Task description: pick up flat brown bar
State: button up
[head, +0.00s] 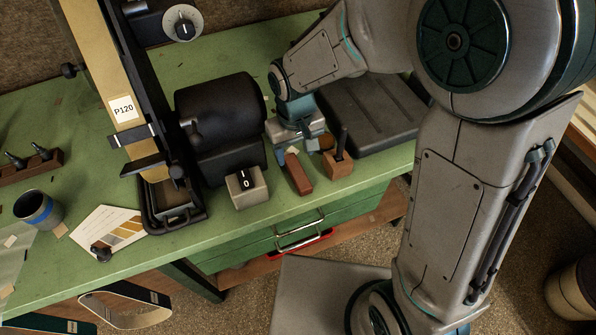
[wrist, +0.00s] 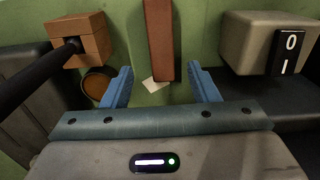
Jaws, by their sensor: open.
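The flat brown bar (head: 298,174) lies on the green bench top between the switch box and a small wooden block. In the wrist view the bar (wrist: 158,40) runs from the top edge down to between the tips of my gripper (wrist: 161,86). The two blue fingers are apart, one on each side of the bar's near end, with a gap on both sides. In the head view my gripper (head: 296,146) is just behind the bar, and its fingers are partly hidden.
A grey switch box (head: 246,187) stands left of the bar, beside the black motor (head: 222,120). A wooden block (head: 338,163) with an upright black rod stands close on the right. A black tray (head: 372,110) lies behind. The bench's front edge is near.

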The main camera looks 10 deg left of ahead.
aim_at(295, 166)
jog(key=shift+s+f+p, duration=0.1)
jog(key=shift+f+p, duration=0.35)
jog(key=shift+f, duration=2.2)
jog(key=c, duration=1.1)
